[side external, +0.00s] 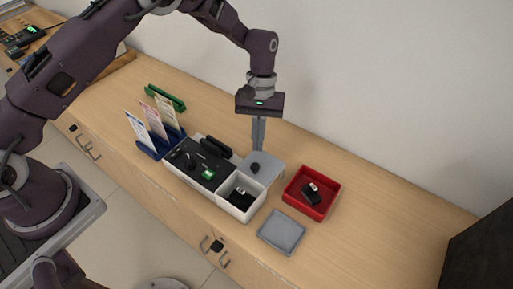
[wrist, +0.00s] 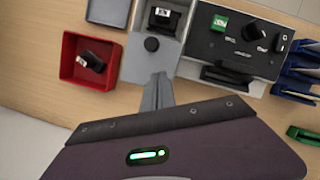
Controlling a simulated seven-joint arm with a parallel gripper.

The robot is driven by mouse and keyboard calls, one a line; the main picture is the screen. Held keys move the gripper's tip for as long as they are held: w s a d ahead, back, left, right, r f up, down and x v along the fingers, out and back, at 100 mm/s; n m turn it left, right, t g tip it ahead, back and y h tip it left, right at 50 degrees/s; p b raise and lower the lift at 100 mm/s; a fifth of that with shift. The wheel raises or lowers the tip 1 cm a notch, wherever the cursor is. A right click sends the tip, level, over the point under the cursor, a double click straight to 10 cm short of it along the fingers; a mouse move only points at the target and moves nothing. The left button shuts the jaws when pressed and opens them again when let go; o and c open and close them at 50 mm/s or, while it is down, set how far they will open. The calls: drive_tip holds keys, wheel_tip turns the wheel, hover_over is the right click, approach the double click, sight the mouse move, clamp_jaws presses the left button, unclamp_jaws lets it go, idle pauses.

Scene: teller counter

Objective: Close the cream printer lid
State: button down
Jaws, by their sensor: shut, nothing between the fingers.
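The printer (side external: 205,170) is a cream box with a black top panel, a small green display and a black knob. At its right end is an open cream compartment (side external: 233,206) holding a small black-and-white item (side external: 240,193). The lid (side external: 274,163), a pale grey-looking panel with a black knob (side external: 255,168), lies back behind this compartment, leaving it uncovered. The lid also shows in the wrist view (wrist: 137,62). My gripper (side external: 258,150) is shut and empty, pointing down at the lid's rear part, behind the knob. I cannot tell whether the fingertips touch the lid.
A red tray (side external: 331,194) with a black-and-white item stands to the right. A grey tray (side external: 281,232) lies near the front edge. A blue rack (side external: 148,150) of leaflets and a green holder (side external: 165,98) are to the left. The counter's right side is clear.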

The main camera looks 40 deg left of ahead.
drive_tip(key=shift+s+d+f, duration=0.1)
drive_tip(key=shift+s+d, duration=0.25)
drive_tip(key=shift+s, duration=0.3)
drive_tip(key=shift+s+d+f, duration=0.1)
drive_tip(key=shift+s+d, duration=0.25)
drive_tip(key=shift+s, duration=0.3)
drive_tip(key=s, duration=0.9)
drive_tip(key=shift+s, duration=0.5)
drive_tip(key=w+a+r, duration=0.3)
drive_tip(key=w+r, duration=0.4)
drive_tip(key=r, duration=0.3)
wheel_tip(320, 180, up, 9)
drive_tip(key=s+a+m+t, duration=0.1)
drive_tip(key=s+a+t, duration=0.1)
drive_tip(key=s+a, duration=0.1)
drive_tip(key=s+a+r+m+t, duration=0.2)
drive_tip(key=s+a+r+t, duration=0.1)
drive_tip(key=s, duration=0.6)
drive_tip(key=s+a+r+m+t+y, duration=0.1)
drive_tip(key=s+a+r+m+t, duration=0.1)
drive_tip(key=s+r, duration=0.4)
drive_tip(key=s+a+t, duration=0.1)
drive_tip(key=s+a, duration=0.1)
drive_tip(key=s, duration=0.1)
drive_tip(key=shift+s+a+r+t+y, duration=0.2)
drive_tip(key=shift+s+r+t+y, duration=0.1)
drive_tip(key=shift+s+t, duration=0.1)
